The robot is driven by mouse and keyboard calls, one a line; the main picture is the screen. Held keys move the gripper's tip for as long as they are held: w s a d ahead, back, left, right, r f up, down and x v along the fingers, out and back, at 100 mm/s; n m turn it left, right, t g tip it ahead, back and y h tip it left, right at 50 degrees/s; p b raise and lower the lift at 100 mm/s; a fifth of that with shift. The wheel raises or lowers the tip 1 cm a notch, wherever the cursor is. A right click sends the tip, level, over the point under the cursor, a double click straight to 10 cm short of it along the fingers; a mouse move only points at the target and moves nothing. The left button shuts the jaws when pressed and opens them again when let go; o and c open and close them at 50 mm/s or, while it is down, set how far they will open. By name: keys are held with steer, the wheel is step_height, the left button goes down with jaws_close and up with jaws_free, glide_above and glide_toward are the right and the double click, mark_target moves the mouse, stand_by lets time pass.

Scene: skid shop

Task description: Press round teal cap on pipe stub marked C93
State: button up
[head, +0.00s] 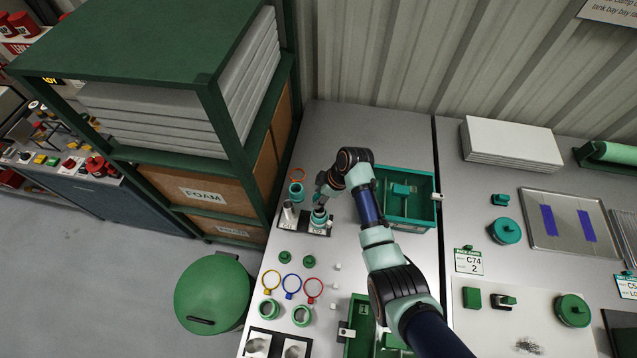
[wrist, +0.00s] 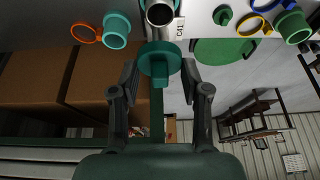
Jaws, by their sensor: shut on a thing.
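My gripper (head: 321,203) is shut on a round teal cap (wrist: 159,62), with the cap between its two fingers in the wrist view. A bare metal pipe stub (wrist: 160,14) stands just beyond the cap, its lower part overlapped by the cap in the picture. I cannot tell whether they touch. The label (wrist: 180,27) beside this stub reads C41. In the head view a metal stub (head: 288,212) stands left of my gripper on a dark plate. The spot under the cap is hidden, and I see no C93 mark.
A teal ring (head: 296,190) and an orange ring (head: 298,174) lie behind the stubs. Small green caps (head: 309,262) and coloured rings (head: 291,284) lie in front. A green tray (head: 422,222) is to the right. The green shelf rack (head: 215,110) stands close on the left.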

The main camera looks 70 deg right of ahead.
steer(key=shift+s+a, duration=0.15)
steer(key=shift+a, duration=0.15)
steer(key=shift+d+f+b, duration=0.2)
steer(key=shift+f+b, duration=0.05)
steer(key=shift+b, duration=0.05)
step_height(320, 180, down, 5)
steer(key=b, duration=0.4)
steer(key=shift+f+b, duration=0.2)
steer(key=shift+b, duration=0.2)
steer(key=shift+f, duration=0.7)
stand_by(1.4)
steer(key=o, duration=0.8)
steer(key=shift+c, duration=0.2)
steer(key=o, duration=0.4)
